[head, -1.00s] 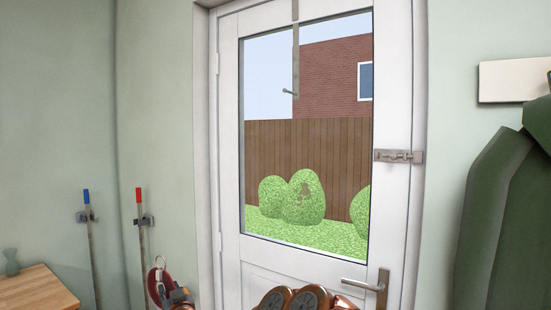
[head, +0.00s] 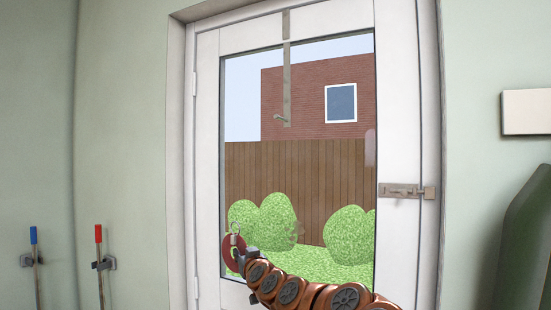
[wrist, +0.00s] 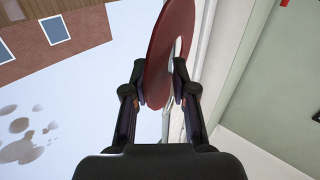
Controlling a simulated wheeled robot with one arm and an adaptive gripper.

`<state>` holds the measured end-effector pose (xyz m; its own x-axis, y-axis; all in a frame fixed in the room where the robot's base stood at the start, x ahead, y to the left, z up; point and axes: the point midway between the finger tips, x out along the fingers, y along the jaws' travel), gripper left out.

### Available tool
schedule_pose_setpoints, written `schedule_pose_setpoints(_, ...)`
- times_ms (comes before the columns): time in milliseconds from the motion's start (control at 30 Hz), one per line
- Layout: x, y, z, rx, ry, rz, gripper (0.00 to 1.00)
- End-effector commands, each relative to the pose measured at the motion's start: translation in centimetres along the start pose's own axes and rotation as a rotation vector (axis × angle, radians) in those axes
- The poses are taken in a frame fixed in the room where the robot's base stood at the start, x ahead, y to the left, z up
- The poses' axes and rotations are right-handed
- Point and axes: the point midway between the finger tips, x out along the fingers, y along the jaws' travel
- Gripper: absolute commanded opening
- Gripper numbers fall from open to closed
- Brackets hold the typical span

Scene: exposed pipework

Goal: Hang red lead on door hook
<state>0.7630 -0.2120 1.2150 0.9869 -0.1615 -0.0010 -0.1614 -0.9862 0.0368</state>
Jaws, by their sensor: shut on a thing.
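The red lead (head: 231,254), a flat coiled ring with a metal clip at its top, is held by my gripper (head: 241,257) in front of the lower left of the door glass. In the wrist view the red lead (wrist: 170,45) stands between the two fingers of my gripper (wrist: 159,92), which are shut on it. The door hook (head: 283,118) is a grey over-door strip with a small peg near its lower end. It hangs from the door's top in front of the glass, above and right of the lead, well apart from it.
The white door (head: 207,150) is shut, with a slide bolt (head: 402,191) at its right. Two poles, blue-topped (head: 34,240) and red-topped (head: 98,240), stand in wall clips at left. A green coat (head: 522,250) hangs at right. The space before the glass is clear.

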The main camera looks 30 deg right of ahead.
Motion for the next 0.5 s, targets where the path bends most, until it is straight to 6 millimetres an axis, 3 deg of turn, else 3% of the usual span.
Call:
schedule_pose_setpoints(33,-0.4,1.8,-2.9,-0.002,0.012,0.011,0.0)
schedule_pose_setpoints(233,-2.4,6.0,-11.1,-0.021,0.009,0.0,0.0)
schedule_pose_setpoints(500,-7.2,8.1,-22.8,-0.043,0.011,-0.066,0.0)
